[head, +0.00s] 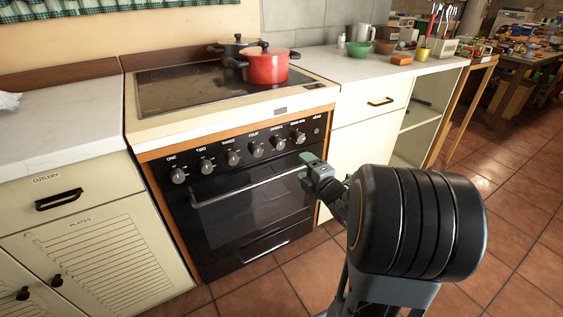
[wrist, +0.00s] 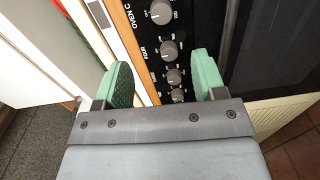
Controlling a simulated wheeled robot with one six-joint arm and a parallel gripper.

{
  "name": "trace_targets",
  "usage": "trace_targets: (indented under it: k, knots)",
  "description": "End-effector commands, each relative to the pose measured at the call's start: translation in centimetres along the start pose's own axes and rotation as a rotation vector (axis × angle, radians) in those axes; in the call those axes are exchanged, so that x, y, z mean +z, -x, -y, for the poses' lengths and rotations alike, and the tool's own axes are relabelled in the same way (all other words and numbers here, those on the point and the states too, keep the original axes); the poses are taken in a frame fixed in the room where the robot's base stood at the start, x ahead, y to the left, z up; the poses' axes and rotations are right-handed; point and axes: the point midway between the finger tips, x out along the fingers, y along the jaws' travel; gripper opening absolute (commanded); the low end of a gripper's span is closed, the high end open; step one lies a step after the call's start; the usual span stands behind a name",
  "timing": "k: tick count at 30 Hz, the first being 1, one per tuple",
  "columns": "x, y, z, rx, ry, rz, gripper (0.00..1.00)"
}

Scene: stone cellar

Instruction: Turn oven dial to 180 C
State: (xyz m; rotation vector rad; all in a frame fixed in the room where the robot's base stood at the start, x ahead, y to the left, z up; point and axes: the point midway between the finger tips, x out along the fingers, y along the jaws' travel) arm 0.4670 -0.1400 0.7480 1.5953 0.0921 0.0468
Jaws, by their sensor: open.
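The black oven front (head: 250,200) has a row of grey dials along its top. The dial labelled OVEN C (head: 278,143) is second from the right; it also shows at the top of the wrist view (wrist: 161,12). Its setting is too small to read. The FOUR dial (wrist: 169,49) is beside it. My gripper (head: 311,168) is in front of the oven's right side, near the handle's right end. In the wrist view its green fingers (wrist: 161,64) are apart and empty, with the OVEN C dial beyond the fingertips and not between them.
The oven handle (head: 255,187) runs across the door below the dials. A red pot (head: 266,68) and a dark pot (head: 234,46) stand on the hob (head: 200,85). A drawer cabinet (head: 365,110) adjoins the oven on the right. The tiled floor (head: 265,300) in front is clear.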

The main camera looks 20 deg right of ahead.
Motion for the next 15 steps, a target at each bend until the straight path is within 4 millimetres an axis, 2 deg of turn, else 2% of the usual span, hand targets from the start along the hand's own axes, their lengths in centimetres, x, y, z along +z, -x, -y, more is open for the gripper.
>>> trace_targets:
  k: [1, 5, 15]
  knots:
    - [0.1, -0.1, 0.7, 0.011, 0.011, -0.011, 0.64]
    - [-0.1, -1.1, 0.8, 0.027, 0.03, -0.028, 0.64]
    - [-0.4, -7.4, 0.6, 0.028, 0.029, -0.031, 0.64]
